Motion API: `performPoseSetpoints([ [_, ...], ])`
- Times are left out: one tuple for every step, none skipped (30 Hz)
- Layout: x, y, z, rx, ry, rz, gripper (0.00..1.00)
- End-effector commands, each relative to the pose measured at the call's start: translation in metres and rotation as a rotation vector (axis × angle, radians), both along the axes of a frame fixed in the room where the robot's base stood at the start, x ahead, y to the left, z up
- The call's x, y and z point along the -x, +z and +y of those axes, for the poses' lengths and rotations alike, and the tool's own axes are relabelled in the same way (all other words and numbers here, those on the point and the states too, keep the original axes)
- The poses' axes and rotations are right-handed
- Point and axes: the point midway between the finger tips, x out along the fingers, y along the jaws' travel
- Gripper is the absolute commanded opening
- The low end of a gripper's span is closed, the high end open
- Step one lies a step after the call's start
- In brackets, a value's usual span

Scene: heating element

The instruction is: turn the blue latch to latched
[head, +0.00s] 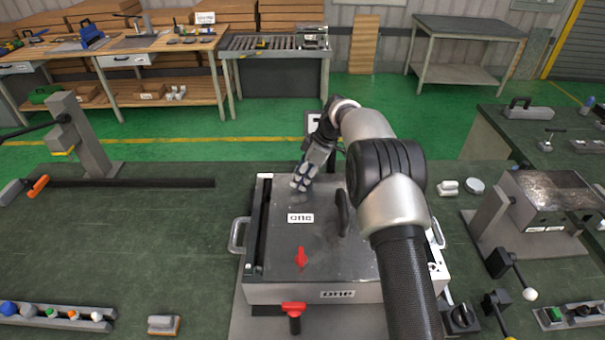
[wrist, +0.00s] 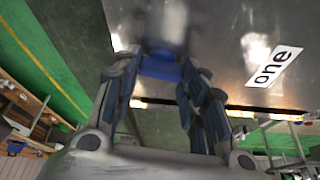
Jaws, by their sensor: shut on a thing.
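The blue latch (wrist: 160,68) shows between my fingers in the wrist view, at the edge of the grey metal lid. A blurred grey shape is just beyond it, and I cannot tell its turned position. My gripper (head: 299,184) is at the far left part of the lid in the head view, shut on the latch. The fingers also show in the wrist view (wrist: 163,88), one on each side of the blue part. In the head view my fingers hide most of the latch. The lid (head: 272,235) belongs to a box with a "one" label (head: 300,218).
A red latch (head: 301,258) stands on the lid's near part, and a red-topped handle (head: 293,311) is at the box front. A dark curved handle (head: 342,213) rises mid-lid. The green bench (head: 170,235) is largely clear left of the box.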

Motion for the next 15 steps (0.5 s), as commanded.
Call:
performPoseSetpoints([
  [-0.001,0.001,-0.0011,0.001,0.029,0.0,0.16],
  [-0.0013,0.0014,-0.001,0.002,0.048,-0.002,0.16],
  [-0.0013,0.0013,-0.0011,0.001,0.071,-0.001,0.16],
  [-0.0014,0.001,-0.0011,0.002,0.087,-0.001,0.16],
  [-0.0013,0.0013,-0.0011,0.002,0.101,-0.001,0.16],
  [-0.0015,0.001,-0.0011,0.002,0.119,-0.001,0.16],
  [-0.0015,0.0009,-0.0011,0.002,0.131,-0.001,0.16],
  [-0.0014,0.0009,-0.0011,0.002,0.142,-0.001,0.16],
  [-0.0017,0.001,-0.0011,0.003,0.156,-0.003,0.16],
  [-0.0018,0.0008,-0.0012,0.003,0.164,-0.003,0.16],
  [-0.0015,0.0003,-0.0011,0.003,0.171,-0.001,0.16],
  [-0.0016,0.0004,-0.0012,0.003,0.18,-0.001,0.16],
  [-0.0018,0.0005,-0.0012,0.003,0.185,-0.002,0.16],
  [-0.0018,0.0005,-0.0012,0.003,0.189,-0.002,0.16],
  [-0.0018,0.0004,-0.0011,0.004,0.195,-0.002,0.16],
])
